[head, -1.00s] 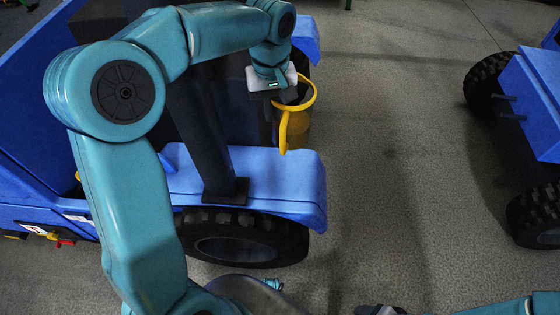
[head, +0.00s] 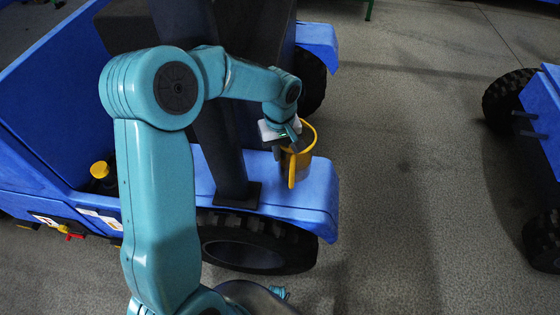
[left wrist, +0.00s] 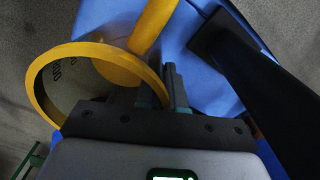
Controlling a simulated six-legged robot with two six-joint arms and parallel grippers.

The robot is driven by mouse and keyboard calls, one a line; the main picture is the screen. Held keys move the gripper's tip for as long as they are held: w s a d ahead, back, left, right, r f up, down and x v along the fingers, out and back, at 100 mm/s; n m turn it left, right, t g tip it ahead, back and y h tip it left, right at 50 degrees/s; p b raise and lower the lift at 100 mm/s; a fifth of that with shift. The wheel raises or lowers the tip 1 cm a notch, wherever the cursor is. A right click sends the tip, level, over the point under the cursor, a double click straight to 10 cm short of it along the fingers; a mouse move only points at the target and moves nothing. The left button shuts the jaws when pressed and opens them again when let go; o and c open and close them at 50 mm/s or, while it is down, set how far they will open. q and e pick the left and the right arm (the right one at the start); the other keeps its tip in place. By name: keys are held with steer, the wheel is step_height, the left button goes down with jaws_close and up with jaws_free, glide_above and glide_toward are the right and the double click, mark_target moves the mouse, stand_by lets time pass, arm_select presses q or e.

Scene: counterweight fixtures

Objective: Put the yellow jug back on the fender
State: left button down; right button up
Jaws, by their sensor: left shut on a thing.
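The yellow jug (head: 298,169) hangs from my left gripper (head: 285,146) in the head view, in front of the blue fender (head: 306,203). Whether its base touches the fender cannot be told. In the left wrist view the jug's round yellow rim (left wrist: 50,105) is at the left, and a yellow bar-like part, likely its handle, runs up at the top. The left gripper's fingers (left wrist: 165,88) are beside the jug there, shut on it; the exact contact is partly hidden. The fender (left wrist: 205,75) lies beyond. My right gripper is not in view.
A black post (head: 225,135) rises from the fender just left of the jug, and stands close in the left wrist view (left wrist: 265,85). A black tyre (head: 255,243) is below the fender. A yellow cap (head: 100,169) sits farther left. Another blue vehicle (head: 540,120) stands right, across clear floor.

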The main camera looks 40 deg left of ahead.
arm_select(q)
glide_above(280, 174)
steer(key=f, duration=0.4)
steer(key=shift+w+a, duration=0.25)
steer(key=shift+w, duration=0.05)
steer(key=shift+b, duration=0.35)
steer(key=shift+f, duration=0.25)
steer(key=c, duration=1.3)
jaws_free()
steer(key=shift+o, duration=0.2)
steer(key=shift+r, duration=0.1)
